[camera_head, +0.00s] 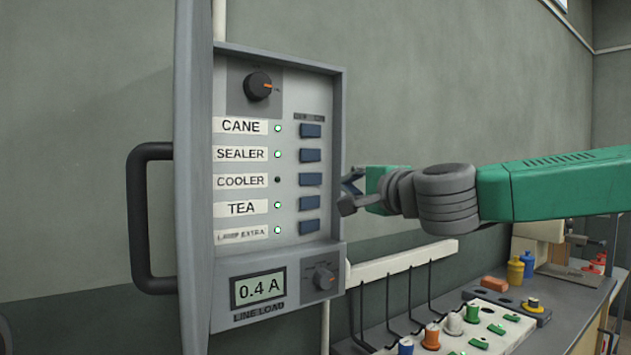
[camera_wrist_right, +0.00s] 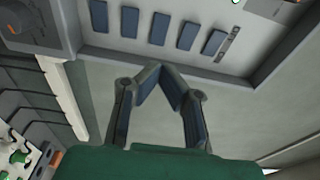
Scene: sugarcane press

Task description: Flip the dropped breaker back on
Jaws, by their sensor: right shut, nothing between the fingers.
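The grey breaker panel (camera_head: 290,90) stands open on the wall in the head view. It has a column of blue breaker switches beside the labels CANE, SEALER, COOLER, TEA and a blurred last one. The lamp by COOLER is dark; the other lamps are lit. The COOLER breaker (camera_head: 311,180) shows a blue face like the rest; its exact lever position is hard to tell. My right gripper (camera_head: 347,190) is shut and empty, just right of the panel's edge at COOLER height. In the wrist view its fingertips (camera_wrist_right: 155,68) meet below the switch row (camera_wrist_right: 160,28), apart from it. My left gripper is out of view.
A black handle (camera_head: 140,215) is on the panel's left side. A meter (camera_head: 258,290) reads 0.4 A, with a small knob (camera_head: 323,278) beside it. A large knob (camera_head: 257,86) is at the top. A bench (camera_head: 570,320) with coloured spools and a hook rail (camera_head: 400,262) lies below right.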

